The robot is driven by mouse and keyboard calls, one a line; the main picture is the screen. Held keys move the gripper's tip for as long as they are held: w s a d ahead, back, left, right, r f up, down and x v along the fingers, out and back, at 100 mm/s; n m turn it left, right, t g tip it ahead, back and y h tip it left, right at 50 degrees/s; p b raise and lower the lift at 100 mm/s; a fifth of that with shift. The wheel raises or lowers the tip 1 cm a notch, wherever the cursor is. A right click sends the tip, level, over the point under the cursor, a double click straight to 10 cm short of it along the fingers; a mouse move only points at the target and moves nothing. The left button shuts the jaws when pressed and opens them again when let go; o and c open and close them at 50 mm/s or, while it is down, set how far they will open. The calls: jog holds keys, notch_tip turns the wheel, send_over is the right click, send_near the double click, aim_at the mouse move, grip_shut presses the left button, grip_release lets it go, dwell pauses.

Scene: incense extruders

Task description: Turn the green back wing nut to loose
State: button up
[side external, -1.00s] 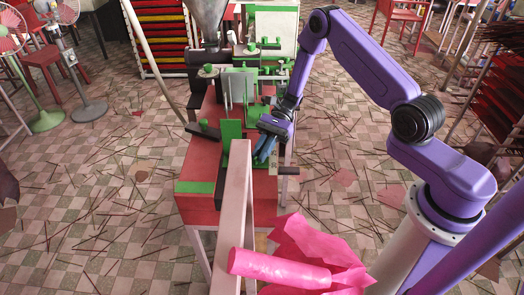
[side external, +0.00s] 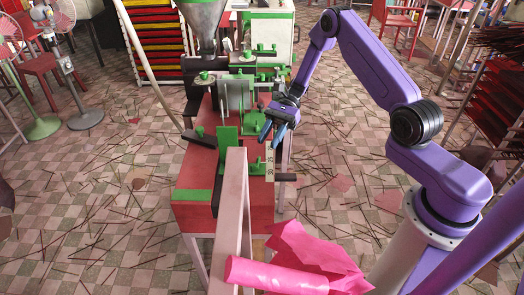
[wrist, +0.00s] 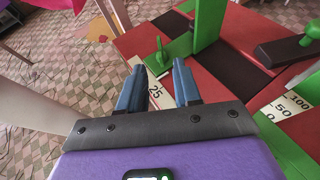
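A green wing nut (side external: 258,163) stands upright on the green bracket right of the upright green plate (side external: 228,150) on the red machine bed. It also shows in the wrist view (wrist: 160,47), just beyond my fingertips. A second green nut (side external: 200,131) sits on a black bar left of the plate, and its green knob shows at the right of the wrist view (wrist: 312,32). I cannot tell for certain which one is the back nut. My gripper (side external: 273,135) is open and empty, its blue fingers (wrist: 158,66) apart, above and behind the right-hand nut.
The red bed (side external: 195,212) carries a scale strip (wrist: 288,106). A pale beam (side external: 235,195) crosses in front. Behind stand the grey hopper (side external: 203,18) and green-trimmed machine parts (side external: 252,120). A pink roll (side external: 275,276) lies at the front.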

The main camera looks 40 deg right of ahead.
jog(key=v, duration=1)
jog(key=shift+r, duration=0.15)
jog(key=s+a+r+n+g+h, duration=0.1)
jog(key=s+a+r+n+h, duration=0.35)
jog(key=s+a+n, duration=0.2)
jog(key=s+a+r+n+g+h, duration=0.2)
jog(key=s+a+r+n+h, duration=0.25)
jog(key=s+a+n, duration=0.2)
jog(key=s+d+r+n+t+h, duration=0.2)
jog(key=s+n+t, duration=0.4)
jog(key=s+n, duration=0.8)
jog(key=s+h, duration=0.1)
jog(key=s, duration=0.4)
jog(key=shift+s+r+n+t+h, duration=0.2)
jog(key=shift+n+t+h, duration=0.1)
jog(key=shift+t+h, duration=0.1)
